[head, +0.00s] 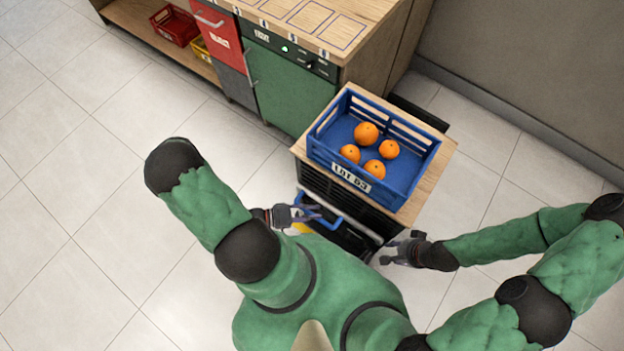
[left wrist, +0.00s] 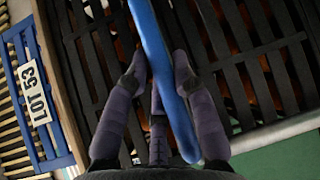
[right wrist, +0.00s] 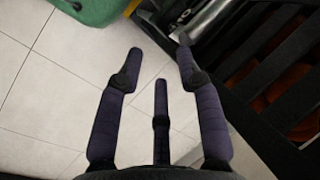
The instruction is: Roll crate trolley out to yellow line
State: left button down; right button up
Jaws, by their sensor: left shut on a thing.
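The trolley has a wooden top (head: 436,192) and a dark slatted body (head: 345,205), and stands close to the counter. A blue crate (head: 340,171) labelled LOT 53 sits on it with several oranges (head: 366,132) inside. My left gripper (head: 312,212) is shut on the trolley's blue handle (head: 331,223); the bar (left wrist: 160,70) runs between its fingers in the left wrist view. My right gripper (head: 396,249) is open and empty beside the trolley's near right corner; its fingers (right wrist: 159,52) are spread over floor tiles. A small yellow patch (head: 301,228) shows by the left gripper, mostly hidden.
A wooden counter (head: 355,50) with a green front (head: 290,90) and a red drawer (head: 217,38) stands behind and left of the trolley. Red (head: 175,25) and yellow crates sit on its low shelf. A grey wall (head: 540,80) is at right. Tiled floor (head: 80,200) at left is clear.

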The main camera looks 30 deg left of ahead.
pick_arm(q)
jog(key=c, duration=1)
grip_release()
jog(key=v, duration=1.2)
